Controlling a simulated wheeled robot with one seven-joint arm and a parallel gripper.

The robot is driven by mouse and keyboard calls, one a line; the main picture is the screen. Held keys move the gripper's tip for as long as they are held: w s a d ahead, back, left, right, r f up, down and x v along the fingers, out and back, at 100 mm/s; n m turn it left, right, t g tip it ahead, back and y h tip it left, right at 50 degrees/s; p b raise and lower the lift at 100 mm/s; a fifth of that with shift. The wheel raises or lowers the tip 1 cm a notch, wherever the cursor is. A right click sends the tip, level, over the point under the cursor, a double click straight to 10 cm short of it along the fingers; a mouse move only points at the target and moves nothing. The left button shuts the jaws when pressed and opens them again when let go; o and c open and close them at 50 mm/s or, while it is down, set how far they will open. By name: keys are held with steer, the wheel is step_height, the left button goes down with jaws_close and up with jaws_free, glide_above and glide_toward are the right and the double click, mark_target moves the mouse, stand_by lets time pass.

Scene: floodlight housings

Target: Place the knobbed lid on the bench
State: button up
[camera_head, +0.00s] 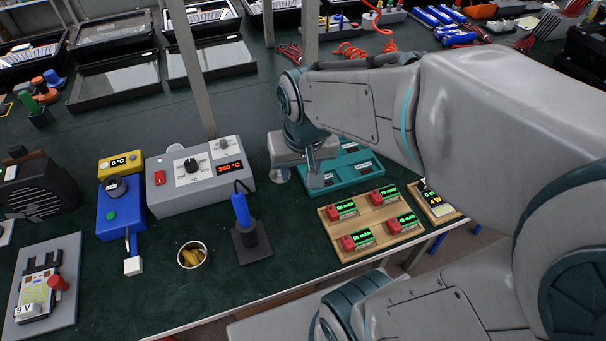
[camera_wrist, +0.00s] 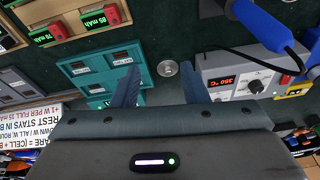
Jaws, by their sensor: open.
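The knobbed lid (camera_wrist: 167,68) is a small round metal disc with a knob at its middle, lying on the dark green bench (camera_head: 150,292). In the head view it shows partly beside my gripper, at the near left corner of the teal tray (camera_head: 318,188). My gripper (camera_wrist: 160,74) is open and empty, pointing down over the bench. In the wrist view the lid appears between and just beyond the two fingertips, not touching them. A small metal cup (camera_head: 205,257) with yellow pieces inside stands open, nearer the front edge.
A grey heater unit (camera_head: 190,202) reading 350 °C stands left of my gripper. A blue-handled iron (camera_head: 241,208) stands upright in a dark holder. A wooden tray (camera_head: 375,218) of green-display cells lies at the right. Bare bench lies around the cup.

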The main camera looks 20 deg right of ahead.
steer(key=shift+n, duration=0.7)
steer(key=s, duration=0.4)
steer(key=shift+s+a+r, duration=0.2)
steer(key=shift+r, duration=0.2)
